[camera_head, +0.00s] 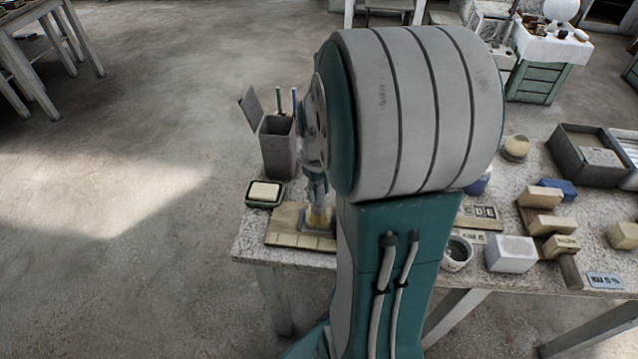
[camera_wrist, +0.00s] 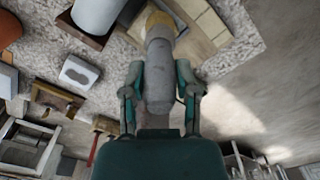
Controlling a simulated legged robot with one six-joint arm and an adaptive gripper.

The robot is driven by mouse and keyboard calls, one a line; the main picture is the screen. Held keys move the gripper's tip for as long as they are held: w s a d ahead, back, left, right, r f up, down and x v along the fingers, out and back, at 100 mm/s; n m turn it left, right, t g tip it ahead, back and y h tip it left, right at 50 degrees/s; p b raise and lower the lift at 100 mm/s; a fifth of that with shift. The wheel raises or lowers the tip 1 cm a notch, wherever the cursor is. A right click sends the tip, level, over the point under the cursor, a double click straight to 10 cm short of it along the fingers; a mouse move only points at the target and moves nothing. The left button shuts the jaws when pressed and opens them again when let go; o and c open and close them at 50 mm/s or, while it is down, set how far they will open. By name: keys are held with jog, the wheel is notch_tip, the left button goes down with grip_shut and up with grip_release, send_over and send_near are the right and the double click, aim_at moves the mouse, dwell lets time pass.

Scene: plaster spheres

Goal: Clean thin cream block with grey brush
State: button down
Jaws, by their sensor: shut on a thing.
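My gripper (camera_wrist: 158,92) is shut on the grey brush (camera_wrist: 158,70), which is a thick grey cylinder with a tan bristle end at the top of the wrist view. In the camera_head view my gripper (camera_head: 316,184) is partly hidden by my arm, and the yellowish bristles (camera_head: 319,215) point down at a wooden board (camera_head: 284,222). Whether they touch it I cannot tell. A flat cream block (camera_head: 265,191) lies in a dark green dish left of the brush. Pale cream tiles (camera_head: 300,240) line the board's front edge. I cannot tell which of these is the thin cream block.
A grey holder (camera_head: 278,147) with pencils stands behind the dish. On the right are a small pot (camera_head: 457,253), a white block (camera_head: 511,254), several wooden blocks (camera_head: 540,197) and a grey box (camera_head: 590,156). My arm hides the table's middle. The floor at left is open.

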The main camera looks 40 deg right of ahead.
jog(key=shift+s+a, duration=0.25)
jog(key=shift+a, duration=0.1)
jog(key=w+d, duration=0.3)
jog(key=shift+w+d, duration=0.1)
jog(key=shift+d, duration=0.3)
dwell(0.4)
jog(key=shift+s+a+r, duration=0.75)
jog(key=shift+s+a, duration=0.05)
jog(key=shift+a, duration=0.2)
jog(key=shift+f, duration=0.15)
jog(key=shift+f, duration=0.6)
